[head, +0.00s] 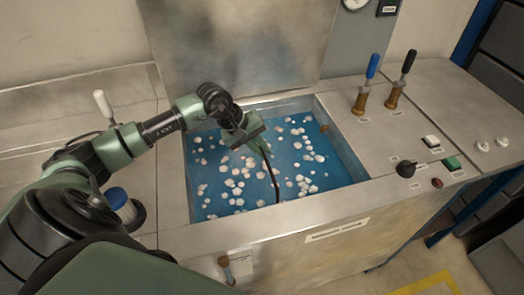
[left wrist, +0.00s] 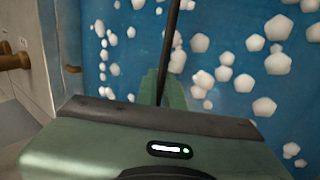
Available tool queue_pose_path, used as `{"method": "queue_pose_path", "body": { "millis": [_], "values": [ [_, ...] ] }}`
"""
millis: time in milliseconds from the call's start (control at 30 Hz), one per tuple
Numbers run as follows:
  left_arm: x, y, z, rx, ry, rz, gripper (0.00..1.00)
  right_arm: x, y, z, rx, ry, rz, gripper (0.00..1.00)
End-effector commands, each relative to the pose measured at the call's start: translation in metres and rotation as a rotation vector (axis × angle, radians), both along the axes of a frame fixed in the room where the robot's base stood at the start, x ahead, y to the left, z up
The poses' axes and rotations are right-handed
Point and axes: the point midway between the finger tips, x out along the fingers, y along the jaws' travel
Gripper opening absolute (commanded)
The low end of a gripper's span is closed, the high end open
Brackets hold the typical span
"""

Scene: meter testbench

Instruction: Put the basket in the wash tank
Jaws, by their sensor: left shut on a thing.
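The wash tank (head: 345,155) is open and holds blue liquid with many white lumps. My left gripper (head: 246,136) is above the tank, toward its back left. It is shut on a thin dark rod (head: 266,168), which slants down and to the right over the liquid, its lower end near the front wall. The rod also shows in the left wrist view (left wrist: 168,50), between my left gripper's fingers (left wrist: 163,88). I cannot tell whether the rod is part of the basket. No basket body is recognisable in either view. My right gripper is out of view.
A metal panel (head: 235,45) stands behind the tank. Two levers, one blue-topped (head: 373,67) and one black-topped (head: 408,64), rise from the right deck. A black knob (head: 406,168) and a green button (head: 451,163) sit nearer the front. A blue-topped item (head: 117,198) stands left.

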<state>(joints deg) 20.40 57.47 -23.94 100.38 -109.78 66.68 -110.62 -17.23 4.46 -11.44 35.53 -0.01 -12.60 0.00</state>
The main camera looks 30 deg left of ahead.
Motion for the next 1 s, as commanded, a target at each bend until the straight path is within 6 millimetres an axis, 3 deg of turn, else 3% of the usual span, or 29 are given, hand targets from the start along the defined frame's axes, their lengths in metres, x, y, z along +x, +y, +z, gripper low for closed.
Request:
{"method": "queue_pose_path", "body": {
  "millis": [133, 433, 500, 533, 833, 1000],
  "values": [
    [0.0, -0.001, -0.015, -0.002, -0.002, 0.001, 0.0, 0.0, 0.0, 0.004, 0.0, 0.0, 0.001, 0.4],
    [0.001, 0.0, -0.018, -0.001, -0.004, 0.0, 0.0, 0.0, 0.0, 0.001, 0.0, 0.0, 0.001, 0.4],
    [0.0, 0.0, -0.018, -0.001, -0.001, 0.0, 0.28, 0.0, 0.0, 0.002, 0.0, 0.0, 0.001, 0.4],
    [0.0, 0.0, -0.018, -0.001, -0.001, 0.0, 0.3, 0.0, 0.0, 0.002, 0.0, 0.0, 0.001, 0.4],
    [0.0, 0.0, -0.017, -0.001, -0.001, 0.0, 0.3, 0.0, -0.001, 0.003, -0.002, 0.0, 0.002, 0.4],
    [-0.005, 0.006, -0.006, 0.003, -0.003, 0.001, 0.3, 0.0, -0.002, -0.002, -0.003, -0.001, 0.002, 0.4]
  ]
}}
